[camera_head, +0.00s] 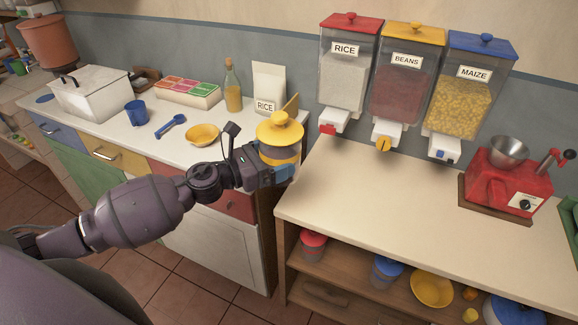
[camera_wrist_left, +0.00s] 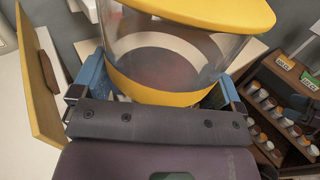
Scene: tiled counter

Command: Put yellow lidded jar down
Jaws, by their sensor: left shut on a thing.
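The yellow lidded jar (camera_head: 280,135) has a yellow lid with a knob, a clear body and a yellow band low down. It looks empty and upright. My left gripper (camera_head: 284,172) is shut on it, with blue fingers on either side of the lower body. In the left wrist view the jar (camera_wrist_left: 165,52) fills the upper middle, between the fingers of the gripper (camera_wrist_left: 152,88). In the head view the jar is near the gap between the two counters; its height above them is hard to tell. My right gripper is not in view.
The right counter (camera_head: 385,205) has a wide clear top below the rice, beans and maize dispensers (camera_head: 404,85). The left counter holds a yellow bowl (camera_head: 202,134), blue spoon (camera_head: 171,126) and rice bag (camera_head: 268,88).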

